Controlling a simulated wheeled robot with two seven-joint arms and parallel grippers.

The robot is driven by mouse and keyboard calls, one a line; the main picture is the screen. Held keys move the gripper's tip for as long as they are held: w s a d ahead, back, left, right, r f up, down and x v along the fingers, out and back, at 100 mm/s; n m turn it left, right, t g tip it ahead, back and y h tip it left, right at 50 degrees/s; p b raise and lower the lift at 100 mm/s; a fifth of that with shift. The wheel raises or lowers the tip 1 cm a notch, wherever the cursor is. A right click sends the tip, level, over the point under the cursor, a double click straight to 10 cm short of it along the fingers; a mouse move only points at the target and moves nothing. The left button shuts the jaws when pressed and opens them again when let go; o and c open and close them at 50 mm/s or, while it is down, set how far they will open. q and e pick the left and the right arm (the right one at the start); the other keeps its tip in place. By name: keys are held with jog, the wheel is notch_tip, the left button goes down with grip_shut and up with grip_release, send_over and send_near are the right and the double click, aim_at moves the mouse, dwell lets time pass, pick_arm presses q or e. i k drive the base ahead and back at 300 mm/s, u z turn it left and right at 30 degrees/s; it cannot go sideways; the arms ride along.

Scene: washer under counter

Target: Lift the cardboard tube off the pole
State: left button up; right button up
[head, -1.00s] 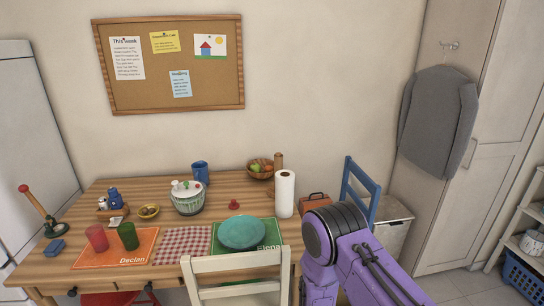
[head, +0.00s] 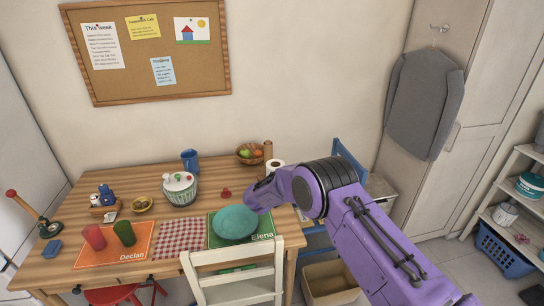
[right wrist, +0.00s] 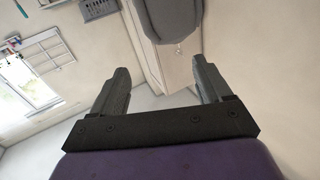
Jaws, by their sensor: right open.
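A brown upright cylinder (head: 268,150), which looks like the cardboard tube, stands at the back right of the wooden table. No pole can be made out at it. A white paper roll (head: 275,163) stands just in front of it, its lower part hidden behind my right arm. My right gripper (right wrist: 160,82) is open and empty in the right wrist view, facing the wall and the hanging grey garment (right wrist: 170,15). In the head view its fingers are hidden by my purple arm, which reaches over the table's right side. My left gripper is not in view.
A teal plate (head: 236,222) lies beside my right wrist. A wicker bowl (head: 249,154), blue mug (head: 190,160) and white-lidded bowl (head: 180,188) stand nearby. A white chair (head: 235,275) is at the table's front, and a blue chair (head: 345,155) stands behind my arm.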

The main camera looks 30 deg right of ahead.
aim_at(267, 148)
jog(key=u, duration=0.05)
jog(key=i, duration=1.3)
